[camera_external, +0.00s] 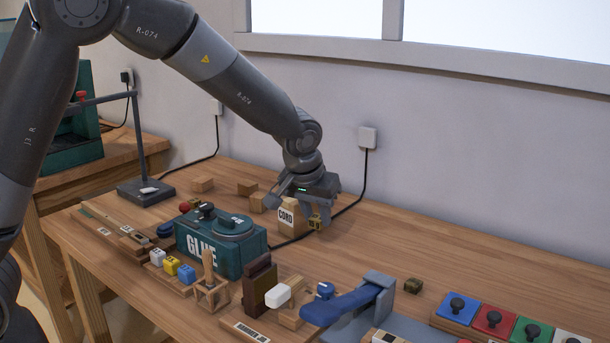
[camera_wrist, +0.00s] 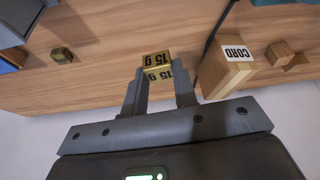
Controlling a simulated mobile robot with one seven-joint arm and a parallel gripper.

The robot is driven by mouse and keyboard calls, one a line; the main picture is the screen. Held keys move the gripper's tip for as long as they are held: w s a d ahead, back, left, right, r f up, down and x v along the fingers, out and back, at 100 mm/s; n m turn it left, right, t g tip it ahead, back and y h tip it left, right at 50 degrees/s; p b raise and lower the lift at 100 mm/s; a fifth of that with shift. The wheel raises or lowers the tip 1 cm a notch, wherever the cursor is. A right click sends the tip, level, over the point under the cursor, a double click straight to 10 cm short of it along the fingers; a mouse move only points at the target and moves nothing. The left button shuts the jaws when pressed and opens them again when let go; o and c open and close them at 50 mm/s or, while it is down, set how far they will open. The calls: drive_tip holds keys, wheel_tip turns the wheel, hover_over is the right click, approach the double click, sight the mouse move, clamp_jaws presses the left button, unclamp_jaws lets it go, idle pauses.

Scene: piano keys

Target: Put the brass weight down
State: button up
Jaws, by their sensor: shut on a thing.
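The brass weight (camera_wrist: 157,66) is a small gold cube marked 15 g, held between the two grey fingertips of my gripper (camera_wrist: 160,80) in the wrist view. In the external view, my gripper (camera_external: 316,212) points down near the back of the table, with the brass weight (camera_external: 314,222) low between its fingers, just right of the CORD block (camera_external: 289,217). I cannot tell whether the weight touches the tabletop. A second small brass cube (camera_external: 413,286) sits apart on the table; it also shows in the wrist view (camera_wrist: 62,55).
The CORD block (camera_wrist: 227,67) stands close beside one finger. A green GLUE box (camera_external: 198,246), a blue-handled lever (camera_external: 340,305) and coloured buttons (camera_external: 494,319) stand nearer. Bare wood (camera_external: 385,245) lies to the right.

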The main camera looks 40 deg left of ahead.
drive_tip(key=w+a+n+y, duration=0.1)
drive_tip(key=a+n, duration=0.2)
drive_tip(key=a, duration=2.1)
drive_tip(key=w+a+f, duration=0.1)
drive_tip(key=a+f, duration=0.1)
drive_tip(key=a, duration=0.2)
drive_tip(key=w+a+f, duration=0.1)
drive_tip(key=a+f, duration=0.1)
drive_tip(key=a, duration=0.1)
drive_tip(key=w+a+f, duration=0.1)
drive_tip(key=a+f, duration=0.2)
drive_tip(key=a, duration=0.1)
drive_tip(key=shift+a, duration=0.35)
drive_tip(key=shift+f, duration=1.85)
drive_tip(key=shift+f, duration=0.15)
drive_tip(key=o, duration=0.9)
drive_tip(key=shift+o, duration=0.2)
